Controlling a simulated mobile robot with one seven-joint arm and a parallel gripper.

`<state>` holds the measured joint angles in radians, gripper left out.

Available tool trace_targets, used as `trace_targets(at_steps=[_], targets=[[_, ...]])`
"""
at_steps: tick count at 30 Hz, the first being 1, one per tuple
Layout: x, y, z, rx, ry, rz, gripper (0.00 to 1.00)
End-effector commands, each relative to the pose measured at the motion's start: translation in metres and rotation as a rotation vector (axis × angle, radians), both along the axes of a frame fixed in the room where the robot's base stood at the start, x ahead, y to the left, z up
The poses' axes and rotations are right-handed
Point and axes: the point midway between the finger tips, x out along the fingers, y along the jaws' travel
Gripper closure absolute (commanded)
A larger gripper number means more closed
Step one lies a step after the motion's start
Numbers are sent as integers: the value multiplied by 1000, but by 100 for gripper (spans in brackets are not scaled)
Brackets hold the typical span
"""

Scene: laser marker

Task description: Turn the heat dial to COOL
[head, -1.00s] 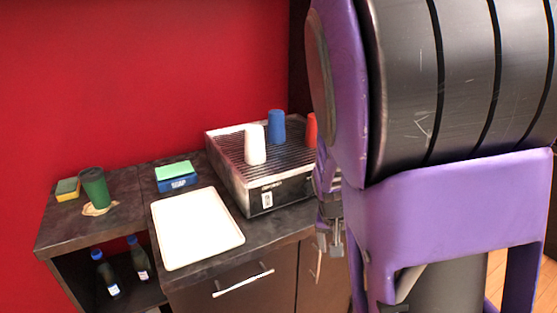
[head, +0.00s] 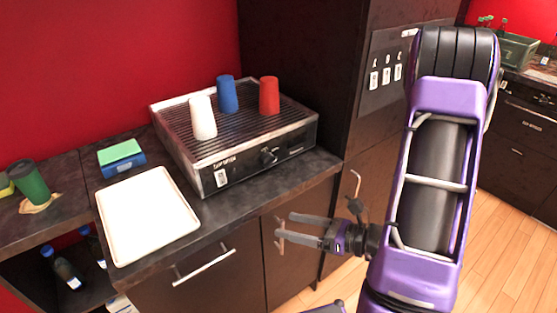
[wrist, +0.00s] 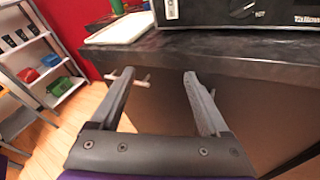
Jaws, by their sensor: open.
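The heat dial (head: 268,156) is a dark knob on the front face of a cup-warmer-like machine (head: 190,165) with a ribbed top. It also shows at the top edge of the wrist view (wrist: 243,10), beside a small light label that seems to read HOT. I cannot make out a COOL label or the pointer's exact direction. My gripper (head: 284,229) is open and empty, in front of the cabinet doors, below and apart from the dial. In the wrist view its two fingers (wrist: 159,74) are spread with nothing between them, below the counter edge.
White (head: 203,117), blue (head: 228,94) and red (head: 269,96) cups stand on the machine. A switch (head: 221,178) is on its front left. A white tray (head: 148,215) lies on the counter. Cabinet handles (head: 205,264) stick out below. A tall dark cabinet (head: 345,130) stands right of the machine.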

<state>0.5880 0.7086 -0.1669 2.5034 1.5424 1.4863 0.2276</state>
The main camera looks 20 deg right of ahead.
Motion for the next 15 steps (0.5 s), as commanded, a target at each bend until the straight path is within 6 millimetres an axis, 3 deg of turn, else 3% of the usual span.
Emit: trace_targets(at_steps=[3, 7, 11, 15], targets=[[16, -35, 12, 106, -46, -224, 21], [23, -62, 19, 165, -84, -369, 21], [27, -71, 22, 185, -100, -421, 21], [39, -64, 22, 184, -102, -419, 21]])
